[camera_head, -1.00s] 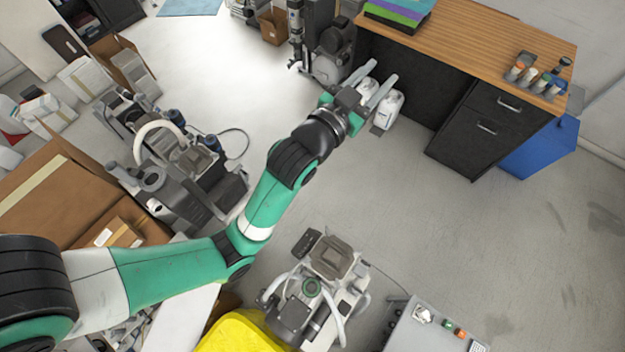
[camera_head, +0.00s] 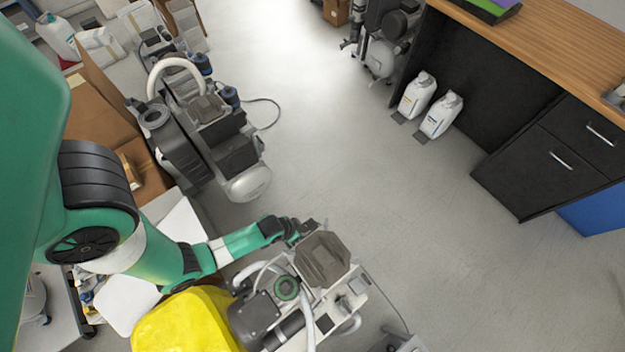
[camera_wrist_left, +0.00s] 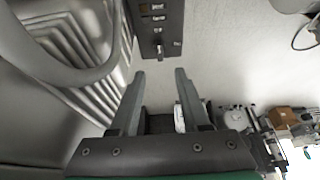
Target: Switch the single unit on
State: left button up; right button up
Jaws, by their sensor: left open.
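A compressor (camera_head: 262,312) with a single motor, a white hose and a brown-grey box (camera_head: 322,258) on top stands at the bottom middle of the head view. My left gripper (camera_head: 312,226) is at the far side of that box, its fingers partly hidden. In the left wrist view my left gripper (camera_wrist_left: 160,72) is open and empty. A dark control panel (camera_wrist_left: 150,14) with a small protruding switch (camera_wrist_left: 159,50) lies just beyond the fingertips, roughly between them and apart from them. Grey ribbed housing (camera_wrist_left: 70,50) fills the left of that view.
A larger compressor (camera_head: 205,125) stands at the upper left beside cardboard boxes (camera_head: 95,130). A yellow bin (camera_head: 185,325) is left of the near compressor. White bottles (camera_head: 438,117) stand by the desk (camera_head: 540,50).

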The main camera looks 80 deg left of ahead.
aim_at(311, 230)
pick_arm(q)
jog(key=b+x, duration=0.6)
jog(key=x, duration=0.5)
jog(key=shift+w+b, duration=0.15)
jog(key=shift+b, duration=0.25)
jog(key=shift+r, duration=0.1)
grip_shut()
